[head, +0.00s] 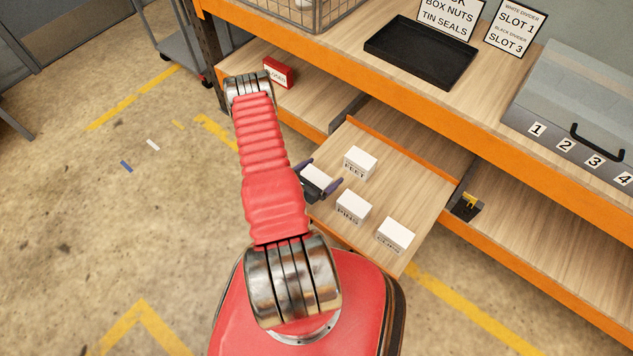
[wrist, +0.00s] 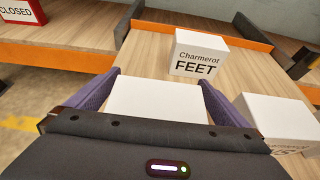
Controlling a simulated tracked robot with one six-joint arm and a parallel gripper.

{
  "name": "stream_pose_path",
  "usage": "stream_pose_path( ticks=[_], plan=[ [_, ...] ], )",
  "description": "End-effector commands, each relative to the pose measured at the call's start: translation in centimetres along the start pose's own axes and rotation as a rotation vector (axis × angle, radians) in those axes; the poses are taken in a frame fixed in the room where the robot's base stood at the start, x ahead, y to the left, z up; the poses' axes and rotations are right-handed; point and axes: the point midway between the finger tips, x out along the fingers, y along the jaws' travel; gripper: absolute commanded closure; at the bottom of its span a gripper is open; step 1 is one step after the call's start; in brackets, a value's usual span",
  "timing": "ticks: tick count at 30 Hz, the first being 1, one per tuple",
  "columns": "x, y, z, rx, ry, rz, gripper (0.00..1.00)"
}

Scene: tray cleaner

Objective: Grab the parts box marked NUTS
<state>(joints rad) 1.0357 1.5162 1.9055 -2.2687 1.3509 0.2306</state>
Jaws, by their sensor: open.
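Several white boxes stand on a pulled-out wooden shelf (head: 385,178). One white box (head: 316,176) is between the open fingers of my gripper (head: 320,183); in the wrist view its top (wrist: 157,98) shows between the purple fingers, and its label is hidden. The fingers are either side of it; I cannot tell if they touch. A box marked FEET (wrist: 198,55) stands just beyond, also in the head view (head: 360,162). Another box (wrist: 272,115) stands right of the gripper, its label partly hidden. I read NUTS on no box.
Another box (head: 396,235) stands near the shelf's front right corner. A sign (head: 452,18) reads "BOX NUTS, TIN SEALS" behind a black tray (head: 421,50) on the bench above. A red CLOSED sign (head: 278,72) stands left. A grey numbered case (head: 580,110) sits right.

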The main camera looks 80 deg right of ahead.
Motion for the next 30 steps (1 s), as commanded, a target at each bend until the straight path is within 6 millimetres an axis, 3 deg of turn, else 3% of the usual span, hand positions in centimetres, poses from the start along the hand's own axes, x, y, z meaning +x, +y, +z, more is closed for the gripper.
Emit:
stream_pose_path(
  ticks=[20, 30],
  plan=[
    [-0.02, 0.0, 0.0, 0.0, 0.0, 0.0, 0.44],
    [-0.08, 0.03, 0.23, 0.0, -0.001, 0.0, 0.45]
  ],
)
